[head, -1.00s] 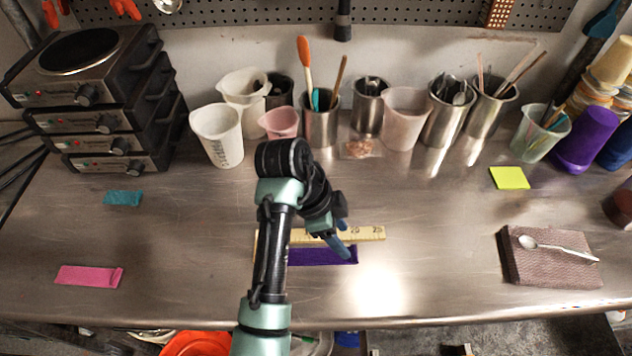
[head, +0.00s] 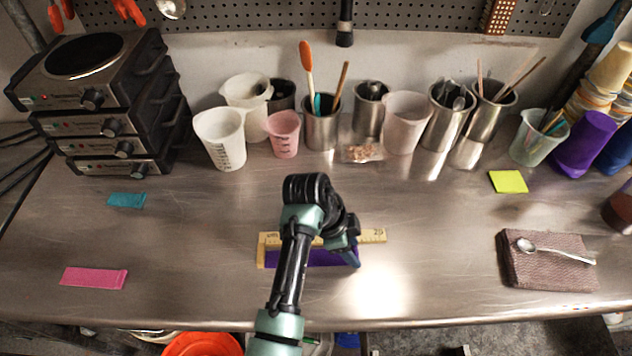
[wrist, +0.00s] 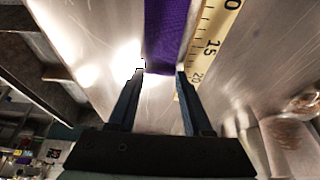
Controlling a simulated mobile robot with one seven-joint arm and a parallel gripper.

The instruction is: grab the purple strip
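The purple strip (head: 318,258) lies flat on the metal bench near its front, along a wooden ruler (head: 372,236). My arm hides part of both in the head view. In the wrist view my gripper (wrist: 160,71) is open, and the end of the purple strip (wrist: 166,38) lies between its two blue fingertips. The ruler (wrist: 212,35) runs close beside the strip, near the right fingertip. In the head view my gripper (head: 352,258) is at the strip's right end. I cannot tell how high the fingertips are above the bench.
A pink strip (head: 94,277) and a teal strip (head: 127,200) lie on the left. A folded brown cloth (head: 545,270) with a spoon (head: 555,250) is on the right, below a yellow note (head: 508,181). Cups and steel containers line the back. The bench (head: 430,230) is clear around the ruler.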

